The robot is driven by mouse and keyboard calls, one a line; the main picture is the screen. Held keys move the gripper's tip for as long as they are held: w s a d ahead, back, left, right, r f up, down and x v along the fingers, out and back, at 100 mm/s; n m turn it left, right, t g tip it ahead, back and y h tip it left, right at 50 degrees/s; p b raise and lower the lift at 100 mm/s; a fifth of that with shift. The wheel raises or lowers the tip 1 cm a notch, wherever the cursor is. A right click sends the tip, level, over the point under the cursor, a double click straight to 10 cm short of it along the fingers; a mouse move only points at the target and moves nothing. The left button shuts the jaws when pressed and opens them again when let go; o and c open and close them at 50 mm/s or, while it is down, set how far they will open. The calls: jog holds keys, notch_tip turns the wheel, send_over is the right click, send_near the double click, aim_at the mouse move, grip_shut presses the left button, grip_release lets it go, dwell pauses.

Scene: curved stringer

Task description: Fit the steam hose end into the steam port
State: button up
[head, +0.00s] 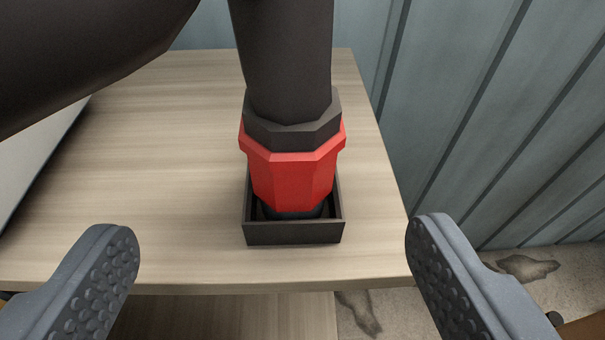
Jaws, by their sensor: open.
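The steam hose end (292,177) is a red faceted collar with a dark ring above it. It stands upright in a small black square tray (293,233) on the wooden table, near its front edge. The thick dark hose (283,50) rises from it out of the top of the picture. My gripper (272,245) is open and empty, with one grey ridged finger at each side, apart from the hose end and nearer the camera. No steam port can be made out in this view.
The pale wooden table (180,150) is bare around the tray. A light grey object (30,165) lies at the left edge, partly under a large dark shape at the upper left. A corrugated blue-grey wall (490,110) stands behind and right. The floor (570,270) has dark stains.

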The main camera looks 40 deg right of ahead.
aim_at(289, 154)
jog(key=x, duration=0.4)
jog(key=b+x, duration=0.1)
jog(key=x, duration=0.3)
jog(key=shift+w+d+f, duration=0.1)
jog(key=shift+d, duration=0.3)
jog(key=x, duration=0.2)
jog(key=b+x, duration=0.1)
jog(key=x, duration=0.1)
jog(key=shift+d+f, duration=0.1)
jog(key=shift+f, duration=0.2)
jog(key=shift+w+d+f+b, duration=0.1)
jog(key=shift+w+d+b, duration=0.2)
jog(key=shift+w, duration=0.05)
jog(key=c, duration=1.1)
